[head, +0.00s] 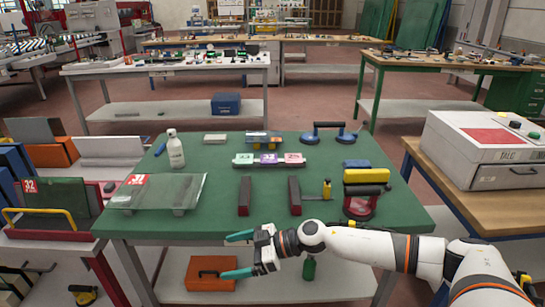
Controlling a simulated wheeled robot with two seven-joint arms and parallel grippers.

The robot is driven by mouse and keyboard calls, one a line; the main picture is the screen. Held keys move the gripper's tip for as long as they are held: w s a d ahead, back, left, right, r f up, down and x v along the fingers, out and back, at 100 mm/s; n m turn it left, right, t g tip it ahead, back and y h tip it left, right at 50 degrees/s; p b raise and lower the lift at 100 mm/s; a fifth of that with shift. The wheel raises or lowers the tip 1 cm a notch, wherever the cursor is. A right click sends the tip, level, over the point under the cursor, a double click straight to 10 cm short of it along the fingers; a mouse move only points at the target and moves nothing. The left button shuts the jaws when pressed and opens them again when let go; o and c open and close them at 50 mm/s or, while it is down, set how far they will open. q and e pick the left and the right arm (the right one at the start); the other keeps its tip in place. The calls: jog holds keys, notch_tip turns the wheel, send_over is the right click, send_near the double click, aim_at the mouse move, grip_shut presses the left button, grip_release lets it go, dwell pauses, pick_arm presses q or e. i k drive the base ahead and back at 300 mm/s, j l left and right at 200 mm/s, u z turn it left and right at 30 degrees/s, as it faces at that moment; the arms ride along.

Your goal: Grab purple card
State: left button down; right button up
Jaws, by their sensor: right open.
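The purple card (268,159) stands in the middle of a row on the green-topped table, between a green card (243,159) and a pink card (294,158). The cards appear to sit in a dark low holder. My right gripper (239,255) is open, its two teal fingers spread and pointing left at the table's front edge. It is empty and well in front of the purple card, apart from it. My left gripper is out of view.
A glass sheet (160,192) lies at the left, near a white bottle (175,149). A suction lifter (335,134) is behind; a yellow block (366,175) is at right.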

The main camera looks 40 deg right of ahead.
aim_at(266, 158)
jog(key=i+l, duration=0.15)
jog(key=l, duration=0.25)
jog(key=i+l, duration=0.2)
jog(key=l, duration=0.15)
jog(key=i+l, duration=0.15)
jog(key=l, duration=0.25)
jog(key=i+l, duration=0.15)
jog(key=l, duration=0.25)
jog(key=i+l, duration=0.2)
jog(key=l, duration=0.15)
jog(key=i+l, duration=0.15)
jog(key=l, duration=0.25)
